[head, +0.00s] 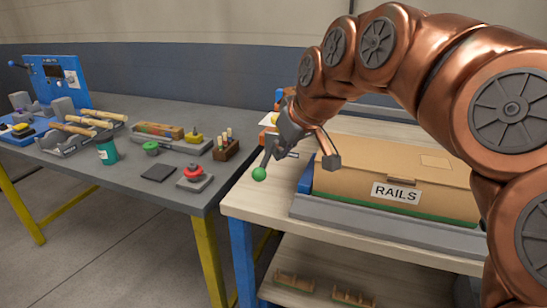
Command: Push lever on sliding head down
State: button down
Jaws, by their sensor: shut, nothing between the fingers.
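My gripper (271,153) is shut and points down and to the left at the near left corner of the light wooden bench. A green ball knob (259,174) shows just beyond the fingertips, close to the bench edge. It looks like the end of a lever, but I cannot tell whether the fingers touch it. The sliding head itself cannot be made out clearly; my arm and gripper hide much of that area. Part of an orange and blue object (280,98) shows behind my wrist.
A cardboard box marked RAILS (395,175) lies in a grey and blue holder on the light bench (258,205). The grey bench (120,170) at left holds a red emergency button (193,172), a teal cup (107,151), wooden-handled tools (90,122) and a blue panel (57,82).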

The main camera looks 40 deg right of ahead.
jog(key=v, duration=1.1)
jog(key=shift+d, duration=0.5)
jog(key=shift+a+f, duration=0.1)
jog(key=s+a+f+n+g+y, duration=0.1)
jog(key=a+f+g, duration=0.4)
jog(key=a+f, duration=1)
jog(key=s+a+f+g, duration=0.2)
jog(key=s+f, duration=0.5)
jog(key=f, duration=0.2)
jog(key=s+a+f+g, duration=0.2)
jog(key=s+f+g, duration=0.1)
jog(key=s+f, duration=0.45)
notch_tip(320, 180, up, 15)
jog(key=w+t+p, duration=0.1)
jog(key=w+p, duration=0.1)
jog(key=p, duration=1.2)
jog(key=shift+m, duration=0.3)
